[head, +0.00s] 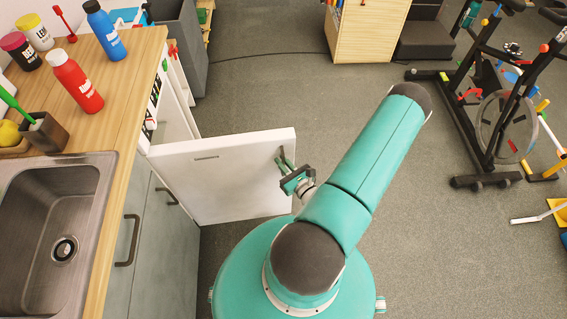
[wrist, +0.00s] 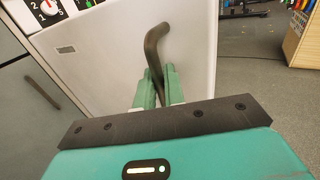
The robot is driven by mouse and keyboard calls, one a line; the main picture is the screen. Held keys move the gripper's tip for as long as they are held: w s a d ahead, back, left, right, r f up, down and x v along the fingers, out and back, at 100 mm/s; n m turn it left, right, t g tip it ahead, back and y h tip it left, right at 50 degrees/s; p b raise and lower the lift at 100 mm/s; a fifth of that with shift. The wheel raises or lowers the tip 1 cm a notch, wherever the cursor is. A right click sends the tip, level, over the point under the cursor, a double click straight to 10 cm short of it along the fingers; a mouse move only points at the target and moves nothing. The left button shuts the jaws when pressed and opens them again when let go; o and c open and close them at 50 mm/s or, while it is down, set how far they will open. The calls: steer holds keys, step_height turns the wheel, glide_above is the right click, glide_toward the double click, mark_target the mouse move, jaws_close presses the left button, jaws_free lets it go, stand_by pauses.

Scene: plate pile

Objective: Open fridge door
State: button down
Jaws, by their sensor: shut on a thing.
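The white fridge door (head: 222,180) stands swung out from the counter front in the head view. In the wrist view the door (wrist: 105,70) fills the upper middle, with its dark curved handle (wrist: 154,45) near its right edge. My gripper (wrist: 158,90) has its green fingers closed around the lower part of this handle. In the head view my gripper (head: 288,172) is at the door's free edge, and the handle there is partly hidden by the fingers. The fridge's white interior (head: 178,118) shows behind the door.
A wooden counter (head: 130,72) with a red bottle (head: 77,85), a blue bottle (head: 106,32) and a metal sink (head: 50,215) is at the left. Grey cabinets (head: 160,240) stand below it. An exercise bike (head: 490,110) is at the right. The floor between is mostly clear.

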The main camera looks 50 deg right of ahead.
stand_by(0.3)
steer(key=c, duration=1.9)
jaws_free()
steer(key=v, duration=1.3)
steer(key=shift+s, duration=0.35)
